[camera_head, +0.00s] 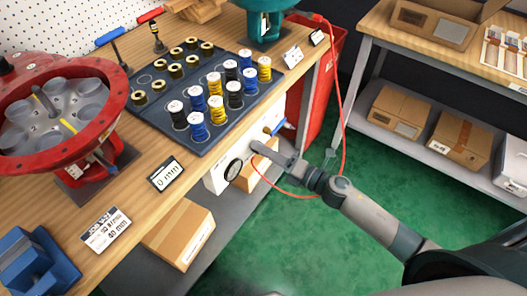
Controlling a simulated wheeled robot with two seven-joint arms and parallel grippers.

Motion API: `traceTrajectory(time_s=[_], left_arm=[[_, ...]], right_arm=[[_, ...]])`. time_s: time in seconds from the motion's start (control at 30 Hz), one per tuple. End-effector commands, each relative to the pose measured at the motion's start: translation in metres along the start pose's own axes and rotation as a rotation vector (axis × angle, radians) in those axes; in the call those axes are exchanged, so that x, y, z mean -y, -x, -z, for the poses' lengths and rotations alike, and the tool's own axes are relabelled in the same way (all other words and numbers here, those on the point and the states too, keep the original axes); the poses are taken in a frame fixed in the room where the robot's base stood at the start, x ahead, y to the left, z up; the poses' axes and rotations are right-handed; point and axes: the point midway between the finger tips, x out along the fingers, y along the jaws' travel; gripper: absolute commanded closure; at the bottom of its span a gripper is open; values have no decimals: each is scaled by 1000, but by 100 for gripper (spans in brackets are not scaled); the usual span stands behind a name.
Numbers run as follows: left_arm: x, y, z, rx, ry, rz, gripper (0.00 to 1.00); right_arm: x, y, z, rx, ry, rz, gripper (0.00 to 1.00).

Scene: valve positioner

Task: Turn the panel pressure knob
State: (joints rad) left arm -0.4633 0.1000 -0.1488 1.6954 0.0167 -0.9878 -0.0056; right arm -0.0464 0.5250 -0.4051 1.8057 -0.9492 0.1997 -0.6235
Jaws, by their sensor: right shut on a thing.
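The white panel (217,181) hangs under the front edge of the workbench and carries a round dark-rimmed gauge (233,169). My right gripper (257,147) reaches in from the lower right and meets the panel just right of the gauge. It is shut on the panel pressure knob, which the fingers hide almost wholly. The knob's turn angle and the gauge reading are too small to tell. My left gripper is not in view.
A yellow-and-blue fitting (274,128) with a red hose (343,110) sits right of my gripper. Above, the bench holds a dark tray (203,135) of springs and a red flanged housing (118,98). Cardboard boxes (180,235) stand below.

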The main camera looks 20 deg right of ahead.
Motion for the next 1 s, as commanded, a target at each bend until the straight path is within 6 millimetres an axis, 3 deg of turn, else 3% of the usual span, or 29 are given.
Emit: traceTrajectory(time_s=[0.4,0.97,1.0], left_arm=[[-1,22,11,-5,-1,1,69],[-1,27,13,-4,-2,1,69],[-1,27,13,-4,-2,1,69]], right_arm=[[2,0,2,-3,264,1,94],[2,1,3,-5,311,1,94],[2,1,3,-5,310,2,70]])
